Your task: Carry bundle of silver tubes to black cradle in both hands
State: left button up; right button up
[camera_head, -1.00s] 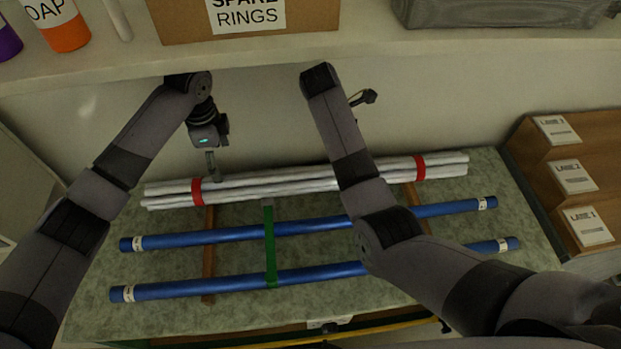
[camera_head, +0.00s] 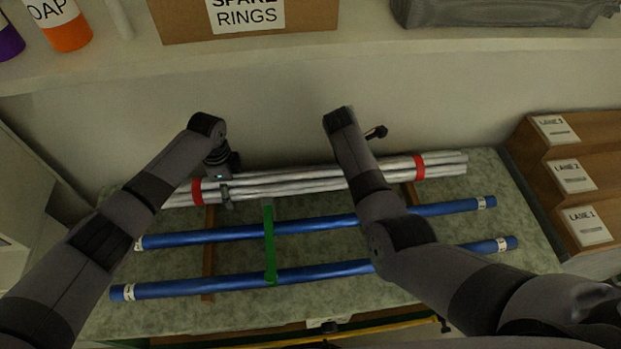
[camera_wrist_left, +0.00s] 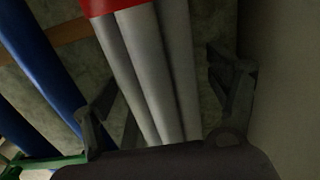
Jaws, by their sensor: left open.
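The bundle of silver tubes (camera_head: 285,182) lies across the back of the worktop, bound by a red band near each end. It also shows in the left wrist view (camera_wrist_left: 150,65), running between the fingers. My left gripper (camera_head: 226,193) is open with its fingers on either side of the bundle, just right of the left red band. The left wrist view (camera_wrist_left: 165,105) shows gaps between fingers and tubes. I cannot make out a black cradle.
Two blue tubes, a rear one (camera_head: 300,228) and a front one (camera_head: 320,273), lie nearer me on brown strips, with a green bar (camera_head: 269,245) across them. A shelf (camera_head: 380,52) overhangs the back. A brown stepped rack with lane labels (camera_head: 573,177) stands at right.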

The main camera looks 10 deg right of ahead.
pick_arm(q)
jog(key=shift+c, duration=0.5)
pick_arm(e)
jog(key=shift+c, duration=0.4)
